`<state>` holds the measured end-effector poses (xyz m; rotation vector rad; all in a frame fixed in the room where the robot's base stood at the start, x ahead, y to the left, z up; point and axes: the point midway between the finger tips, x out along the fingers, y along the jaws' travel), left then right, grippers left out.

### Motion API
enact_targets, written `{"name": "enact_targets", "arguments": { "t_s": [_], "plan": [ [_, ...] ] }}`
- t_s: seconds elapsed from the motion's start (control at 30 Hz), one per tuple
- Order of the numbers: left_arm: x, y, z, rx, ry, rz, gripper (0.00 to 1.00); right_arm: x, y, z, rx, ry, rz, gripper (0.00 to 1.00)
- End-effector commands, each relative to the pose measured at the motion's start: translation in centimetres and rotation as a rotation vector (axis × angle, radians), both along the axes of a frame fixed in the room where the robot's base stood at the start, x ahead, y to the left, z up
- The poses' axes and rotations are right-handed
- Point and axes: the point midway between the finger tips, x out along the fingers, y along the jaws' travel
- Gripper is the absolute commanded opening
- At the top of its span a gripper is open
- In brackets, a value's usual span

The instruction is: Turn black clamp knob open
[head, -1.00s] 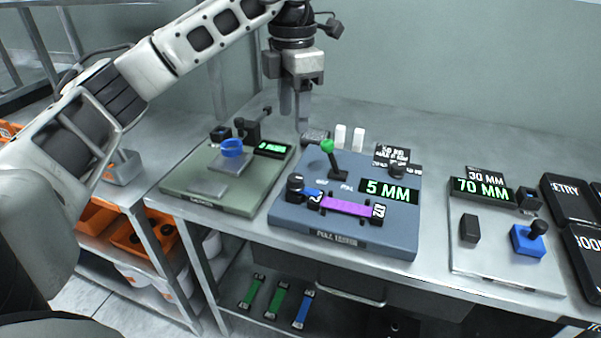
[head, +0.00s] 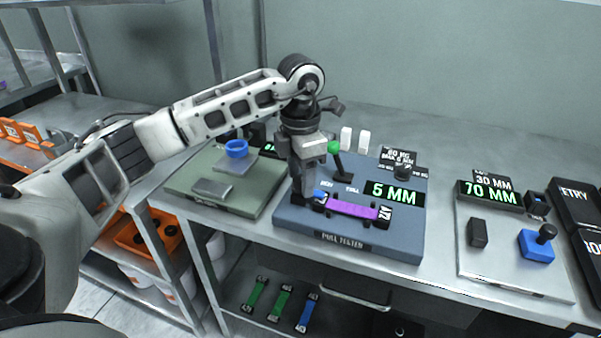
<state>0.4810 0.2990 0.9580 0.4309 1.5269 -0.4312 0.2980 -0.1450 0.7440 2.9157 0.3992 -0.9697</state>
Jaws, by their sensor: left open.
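The blue-grey pull tester (head: 385,243) sits on the metal bench with a purple webbing strip (head: 350,208) lying across its front. The strip's right end has a black tag marked A72, and a bit of blue (head: 320,196) shows at its left end. My left gripper (head: 303,198) is open and points down at the tester's left clamp, at the left end of the strip. The gripper hides most of the black clamp knob there, so I cannot tell whether the fingers touch it. My right gripper is not in view.
A green station with a blue ring (head: 236,149) is on the left; a pale board with a blue block (head: 536,246) is on the right.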

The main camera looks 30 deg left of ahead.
Motion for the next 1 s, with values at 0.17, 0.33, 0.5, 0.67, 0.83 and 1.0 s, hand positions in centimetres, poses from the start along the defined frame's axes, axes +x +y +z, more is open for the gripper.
{"name": "enact_targets", "arguments": {
  "t_s": [0.17,0.33,0.5,0.67,0.83,1.0],
  "plan": [
    [0.00,0.01,0.00,0.000,0.000,0.000,0.31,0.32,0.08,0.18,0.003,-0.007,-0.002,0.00],
    [0.00,0.01,0.02,0.000,0.000,0.000,0.06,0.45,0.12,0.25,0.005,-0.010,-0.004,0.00],
    [0.00,0.01,0.04,0.000,0.000,0.010,0.06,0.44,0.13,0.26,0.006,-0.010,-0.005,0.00],
    [0.01,0.01,0.06,0.000,0.000,0.054,0.06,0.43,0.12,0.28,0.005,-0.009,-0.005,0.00],
    [0.02,0.01,0.09,0.000,0.000,0.154,0.06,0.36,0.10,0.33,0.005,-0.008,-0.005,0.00],
    [0.02,0.01,0.11,0.000,0.000,0.300,0.06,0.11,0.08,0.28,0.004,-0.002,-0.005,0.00]
  ]
}}
